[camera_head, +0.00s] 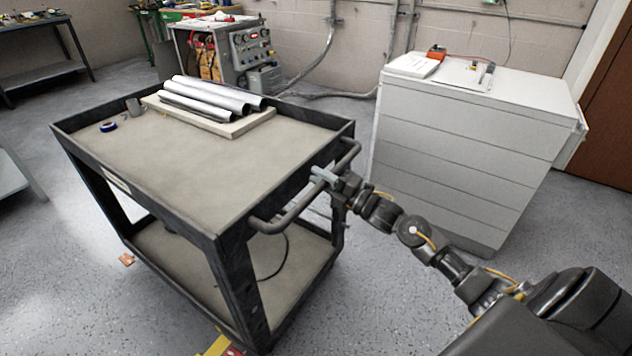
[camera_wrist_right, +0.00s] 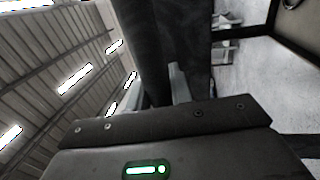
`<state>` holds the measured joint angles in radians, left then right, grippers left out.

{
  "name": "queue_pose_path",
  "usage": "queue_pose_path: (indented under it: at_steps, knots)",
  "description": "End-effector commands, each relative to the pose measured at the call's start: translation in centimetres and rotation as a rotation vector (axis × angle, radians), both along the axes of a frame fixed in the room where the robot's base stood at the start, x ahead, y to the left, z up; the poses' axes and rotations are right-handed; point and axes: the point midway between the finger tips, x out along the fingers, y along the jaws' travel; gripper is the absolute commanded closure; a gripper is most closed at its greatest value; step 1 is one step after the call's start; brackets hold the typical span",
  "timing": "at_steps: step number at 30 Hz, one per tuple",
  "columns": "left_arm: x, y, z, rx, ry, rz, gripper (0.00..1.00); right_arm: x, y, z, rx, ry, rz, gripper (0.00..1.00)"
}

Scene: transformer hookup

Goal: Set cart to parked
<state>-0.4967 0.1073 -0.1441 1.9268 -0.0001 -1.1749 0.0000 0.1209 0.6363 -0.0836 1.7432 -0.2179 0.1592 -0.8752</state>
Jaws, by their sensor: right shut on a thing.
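The cart (camera_head: 190,215) is a two-shelf utility cart with a dark frame and beige shelves, standing in the middle left of the head view. A dark bar handle (camera_head: 290,213) runs along its right end. My right gripper (camera_head: 323,176) is shut on the handle, near its middle. In the right wrist view the dark handle bar (camera_wrist_right: 182,40) fills the upper middle, close in front of the gripper; one pale finger (camera_wrist_right: 179,84) shows against it. My left gripper is in neither view.
A white cabinet (camera_head: 465,150) stands to the right. A control panel unit (camera_head: 245,50) is behind. Open floor lies left.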

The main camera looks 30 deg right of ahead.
Motion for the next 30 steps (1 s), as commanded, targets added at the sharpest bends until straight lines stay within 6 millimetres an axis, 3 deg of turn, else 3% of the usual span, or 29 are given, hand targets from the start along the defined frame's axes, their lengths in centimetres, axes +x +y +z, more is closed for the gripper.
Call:
queue_pose_path:
  at_steps: [11,12,17,26,30]
  knots:
    - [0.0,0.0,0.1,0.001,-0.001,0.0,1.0,0.2,0.0,-0.1,0.0,0.001,-0.003,1.0]
    - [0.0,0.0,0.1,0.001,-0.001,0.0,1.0,0.2,0.0,0.0,0.0,0.001,-0.003,0.76]
    - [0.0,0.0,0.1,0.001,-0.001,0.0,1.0,0.2,0.0,0.0,0.0,0.001,-0.003,0.57]
    - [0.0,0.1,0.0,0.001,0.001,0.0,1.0,0.0,-0.1,-0.1,0.001,0.0,-0.003,0.57]
    - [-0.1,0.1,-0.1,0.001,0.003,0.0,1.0,-1.3,-0.8,-0.5,-0.001,0.002,-0.004,0.57]
